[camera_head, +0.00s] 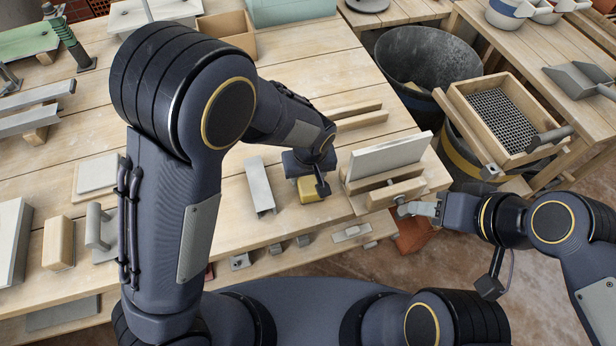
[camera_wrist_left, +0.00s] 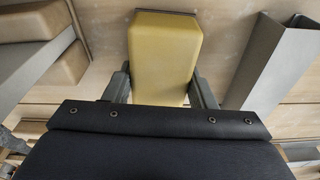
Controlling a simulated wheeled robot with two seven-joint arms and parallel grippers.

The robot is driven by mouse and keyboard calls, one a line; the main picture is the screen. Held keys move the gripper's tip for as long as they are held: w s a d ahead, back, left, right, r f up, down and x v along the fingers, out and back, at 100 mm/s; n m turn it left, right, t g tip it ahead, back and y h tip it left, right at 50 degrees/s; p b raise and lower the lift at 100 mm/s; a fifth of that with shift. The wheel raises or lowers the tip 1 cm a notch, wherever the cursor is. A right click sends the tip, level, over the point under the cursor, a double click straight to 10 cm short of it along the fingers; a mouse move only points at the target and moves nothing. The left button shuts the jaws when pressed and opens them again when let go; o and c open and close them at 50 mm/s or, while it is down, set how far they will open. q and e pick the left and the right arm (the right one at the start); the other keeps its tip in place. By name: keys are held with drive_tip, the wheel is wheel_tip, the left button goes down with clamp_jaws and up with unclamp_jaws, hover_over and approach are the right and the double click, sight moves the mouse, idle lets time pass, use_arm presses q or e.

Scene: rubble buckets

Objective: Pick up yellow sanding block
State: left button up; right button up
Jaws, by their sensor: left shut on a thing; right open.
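The yellow sanding block (camera_head: 311,190) is on the wooden workbench in the head view, partly hidden under my left gripper (camera_head: 312,183). In the left wrist view the yellow sanding block (camera_wrist_left: 164,58) fills the space between the two dark fingers of my left gripper (camera_wrist_left: 160,88), which is shut on it. The head view does not clearly show whether the block touches the bench top. My right gripper (camera_head: 402,209) is open and empty at the bench's right front corner, beside a wooden rack holding a pale slab.
A grey metal channel (camera_head: 260,184) lies just left of the block. The pale slab (camera_head: 389,157) stands to its right. A dark bucket (camera_head: 428,68) and a wooden sieve (camera_head: 500,108) are beyond the bench's right edge. Several tools and blocks lie at the left.

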use_arm(q)
drive_tip(key=shift+r, duration=0.1)
drive_tip(key=shift+r, duration=0.45)
wheel_tip(320, 180, up, 2)
drive_tip(key=shift+r, duration=0.25)
drive_tip(key=s+a+r, duration=0.6)
drive_tip(key=s+r, duration=0.3)
drive_tip(key=s, duration=0.3)
drive_tip(key=shift+s+a+r+b, duration=0.2)
drive_tip(key=shift+a+r+b, duration=0.05)
drive_tip(key=shift+a+b, duration=0.1)
